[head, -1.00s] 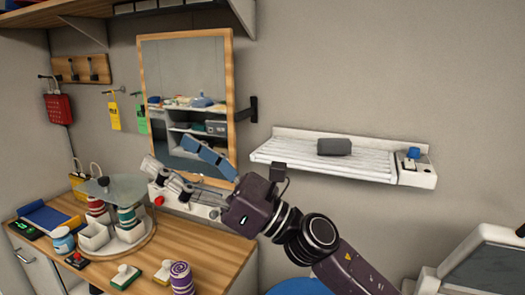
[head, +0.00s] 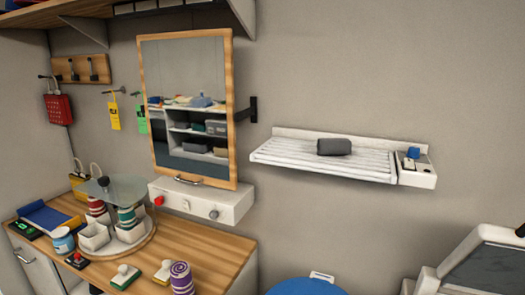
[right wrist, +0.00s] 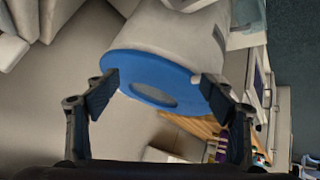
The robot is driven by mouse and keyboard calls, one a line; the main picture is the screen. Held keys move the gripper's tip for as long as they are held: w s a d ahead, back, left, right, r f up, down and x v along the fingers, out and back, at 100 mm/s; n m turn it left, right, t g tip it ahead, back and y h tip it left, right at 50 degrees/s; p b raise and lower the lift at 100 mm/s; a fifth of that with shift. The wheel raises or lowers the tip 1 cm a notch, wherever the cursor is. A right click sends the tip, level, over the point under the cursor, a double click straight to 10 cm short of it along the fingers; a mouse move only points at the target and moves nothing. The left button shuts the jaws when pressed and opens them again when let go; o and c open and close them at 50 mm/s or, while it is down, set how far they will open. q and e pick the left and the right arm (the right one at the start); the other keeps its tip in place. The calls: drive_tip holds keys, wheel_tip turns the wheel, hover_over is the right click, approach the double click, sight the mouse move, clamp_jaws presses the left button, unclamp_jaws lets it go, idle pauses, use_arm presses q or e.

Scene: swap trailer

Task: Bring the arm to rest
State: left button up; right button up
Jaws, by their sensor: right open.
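My right gripper (right wrist: 155,92) shows in the right wrist view with its two dark fingers spread wide apart. Nothing is between the fingertips. Beyond them is a white bin-like container with a blue rim (right wrist: 122,66), and I cannot tell how far it stands from the fingers. Neither of my arms shows in the head view. My left gripper is in no view.
A white slatted shelf (head: 320,160) carries a grey block (head: 334,146). A round blue top (head: 305,287) is at the bottom.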

drive_tip(key=s+d+f+m+g, duration=0.1)
drive_tip(key=s+f+m+g, duration=0.15)
drive_tip(key=s, duration=0.55)
drive_tip(key=s+d+f+m+g, duration=0.1)
drive_tip(key=s+d+f+g, duration=0.2)
drive_tip(key=s, duration=0.5)
wheel_tip(320, 180, down, 30)
drive_tip(key=s+a+g+b, duration=0.1)
drive_tip(key=s+a+b, duration=0.1)
drive_tip(key=s+d+f, duration=0.1)
drive_tip(key=s+f, duration=0.7)
drive_tip(key=s+d+f+g, duration=0.1)
drive_tip(key=s+d+f, duration=0.1)
drive_tip(key=s+f, duration=0.6)
drive_tip(key=shift+s+d+f+b, duration=0.15)
drive_tip(key=shift+s+d+b, duration=0.15)
drive_tip(key=shift+s, duration=0.25)
drive_tip(key=shift+c, duration=0.6)
